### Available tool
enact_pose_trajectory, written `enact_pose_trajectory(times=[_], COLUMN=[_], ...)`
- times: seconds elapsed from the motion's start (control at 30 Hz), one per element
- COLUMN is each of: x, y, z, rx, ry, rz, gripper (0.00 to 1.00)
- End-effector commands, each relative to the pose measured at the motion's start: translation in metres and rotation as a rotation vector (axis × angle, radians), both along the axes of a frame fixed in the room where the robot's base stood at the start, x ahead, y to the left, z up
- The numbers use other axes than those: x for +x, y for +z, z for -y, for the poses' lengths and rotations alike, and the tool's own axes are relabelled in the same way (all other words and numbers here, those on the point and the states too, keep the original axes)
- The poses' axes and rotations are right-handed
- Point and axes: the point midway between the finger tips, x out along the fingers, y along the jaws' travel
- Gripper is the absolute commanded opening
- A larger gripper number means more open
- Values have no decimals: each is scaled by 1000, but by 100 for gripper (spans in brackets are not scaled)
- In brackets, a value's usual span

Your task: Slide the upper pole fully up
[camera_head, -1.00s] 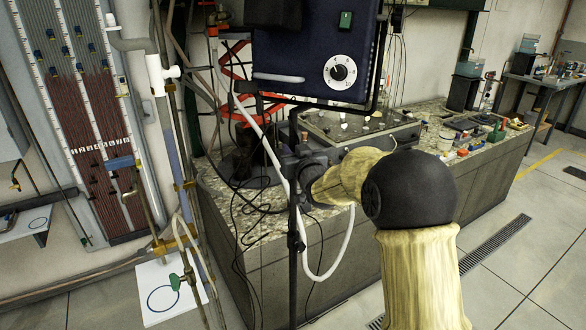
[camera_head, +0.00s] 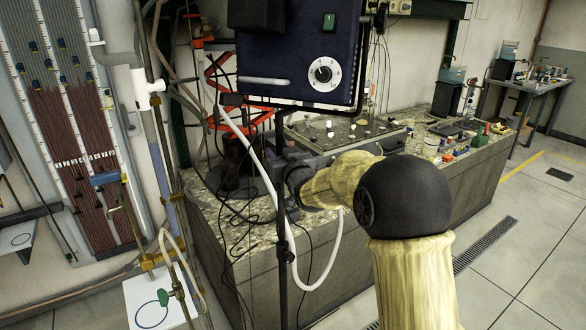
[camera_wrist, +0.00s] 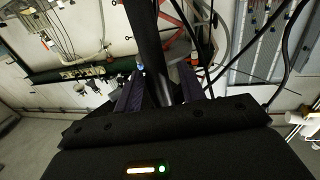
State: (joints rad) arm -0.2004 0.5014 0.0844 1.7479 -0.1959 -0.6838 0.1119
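The upper pole (camera_wrist: 150,40) is a dark, slim pole of a stand that carries a blue control box (camera_head: 300,60) with a white dial. In the wrist view the pole runs down between the two dark fingers of my gripper (camera_wrist: 160,85). In the head view my gripper (camera_head: 289,178) is at the pole below the box and appears closed around it. The contact is partly hidden by the dark wrist. A clamp knob (camera_head: 285,249) shows on the stand's pole lower down.
A stone-topped bench (camera_head: 215,205) with a panel (camera_head: 340,132) stands close behind the stand. A white hose (camera_head: 333,245) and thin black cables hang near the pole. A manometer board (camera_head: 80,130) and pipes are at the left. The floor at the right is clear.

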Motion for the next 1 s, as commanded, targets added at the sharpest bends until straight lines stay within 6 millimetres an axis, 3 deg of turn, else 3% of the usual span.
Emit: enact_pose_trajectory(times=[0.8,1.0], x=[-128,-150], y=[0,0], z=[54,63], rx=[1,1], ry=[-1,-1], rz=[4,5], gripper=[40,40])
